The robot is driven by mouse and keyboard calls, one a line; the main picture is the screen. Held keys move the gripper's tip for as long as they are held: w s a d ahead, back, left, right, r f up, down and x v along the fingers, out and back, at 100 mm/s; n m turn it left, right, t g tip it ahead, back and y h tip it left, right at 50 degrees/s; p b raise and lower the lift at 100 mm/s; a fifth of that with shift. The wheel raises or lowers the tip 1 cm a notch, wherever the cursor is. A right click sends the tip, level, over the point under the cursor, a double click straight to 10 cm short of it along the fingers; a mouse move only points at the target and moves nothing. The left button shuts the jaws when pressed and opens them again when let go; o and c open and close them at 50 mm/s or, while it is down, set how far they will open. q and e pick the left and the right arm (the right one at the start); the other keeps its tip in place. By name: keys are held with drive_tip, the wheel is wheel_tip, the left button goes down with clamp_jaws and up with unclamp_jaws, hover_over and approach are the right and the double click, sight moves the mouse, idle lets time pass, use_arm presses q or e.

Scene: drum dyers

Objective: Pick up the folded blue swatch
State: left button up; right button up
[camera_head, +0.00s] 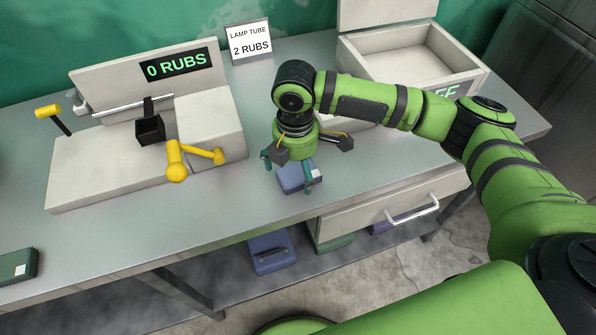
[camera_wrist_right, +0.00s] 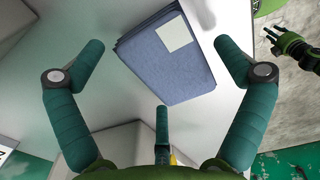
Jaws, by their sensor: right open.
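The folded blue swatch (camera_head: 296,179) lies on the grey table near its front edge, with a small white label on top. My right gripper (camera_head: 287,172) is open, pointing down over the swatch and partly hiding it. In the right wrist view the swatch (camera_wrist_right: 165,62) shows between the two spread side fingers of the gripper (camera_wrist_right: 158,65), with the third finger short of its lower edge. I see no finger clearly touching it. My left gripper (camera_wrist_right: 290,44) shows small at the upper right of the right wrist view, too small to read surely.
A pale machine (camera_head: 110,165) with yellow handles and a "0 RUBS" display stands at left. A "LAMP TUBE 2 RUBS" sign (camera_head: 250,42) and a pale open box (camera_head: 395,50) stand behind. A dark green folded piece (camera_head: 18,266) lies far left. Below are a drawer (camera_head: 360,220) and a blue bundle (camera_head: 270,252).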

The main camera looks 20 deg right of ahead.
drive_tip(key=c, duration=1)
use_arm(q)
drive_tip(key=shift+w, duration=0.5)
use_arm(e)
drive_tip(key=shift+r, duration=0.1)
drive_tip(key=shift+c, duration=0.2)
